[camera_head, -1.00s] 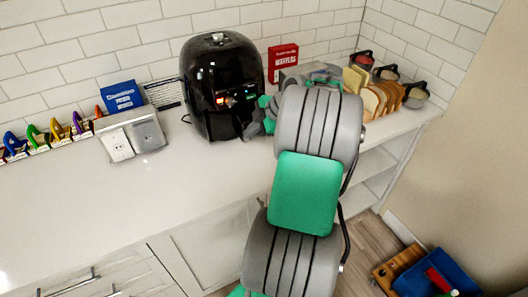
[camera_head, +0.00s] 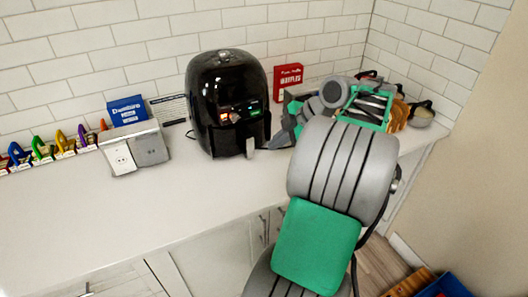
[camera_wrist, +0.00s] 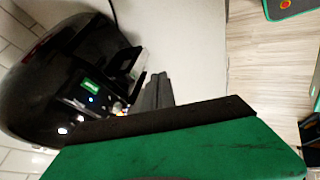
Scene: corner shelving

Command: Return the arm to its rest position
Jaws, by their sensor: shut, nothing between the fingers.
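My arm, grey with green panels, reaches up from the bottom of the head view over the counter. My gripper (camera_head: 284,134) is just right of the black air fryer (camera_head: 226,100) and partly hidden by my wrist. Its grey fingers (camera_wrist: 154,92) show in the wrist view, shut with nothing between them, close to the air fryer front (camera_wrist: 75,85). I cannot tell whether they touch it. The air fryer stands upright against the tiled wall, its basket handle (camera_head: 250,147) facing forward.
A red waffle box (camera_head: 288,79) stands behind my gripper. Bread slices (camera_head: 398,115) and a lidded jar (camera_head: 422,115) are at the right, partly hidden by my arm. A blue box (camera_head: 127,110) and outlet unit (camera_head: 134,150) stand left. The counter (camera_head: 120,215) is clear in front.

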